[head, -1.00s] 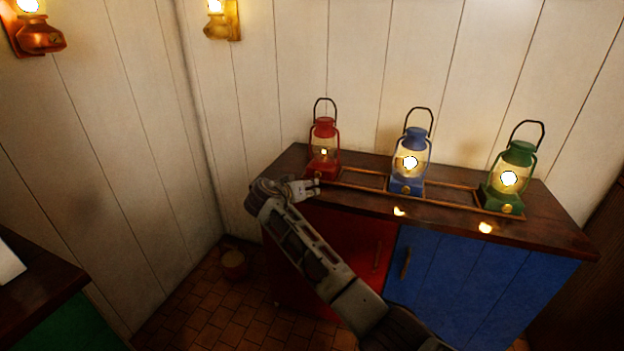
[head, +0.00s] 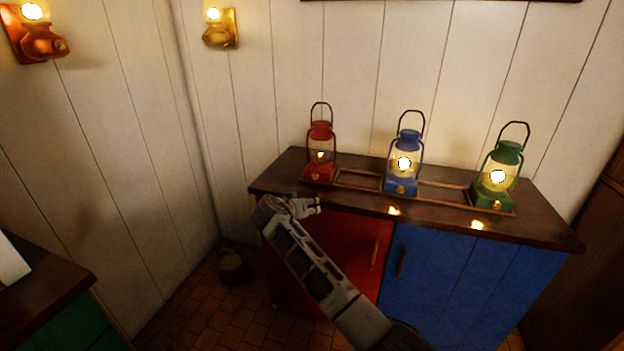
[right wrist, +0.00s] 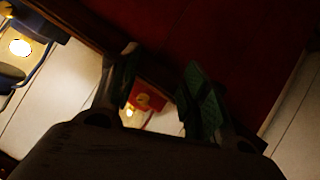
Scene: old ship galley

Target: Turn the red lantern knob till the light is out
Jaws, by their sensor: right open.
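The red lantern (head: 321,133) stands upright at the left end of the wooden counter, with a small flame still lit, dimmer than its neighbours. Its brass knob (head: 314,177) is on the front of the red base. My right gripper (head: 310,206) is open and empty, in front of the counter edge, just below and apart from the knob. In the right wrist view, the red base with the knob (right wrist: 144,99) shows between the two open fingers (right wrist: 165,82), some way beyond them. My left gripper is not in view.
A blue lantern (head: 409,148) and a green lantern (head: 507,155), both brightly lit, stand to the right along a low rail on the counter (head: 545,228). Red and blue cabinet doors are below. A small pot (head: 233,266) is on the tiled floor. Wall lamps hang upper left.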

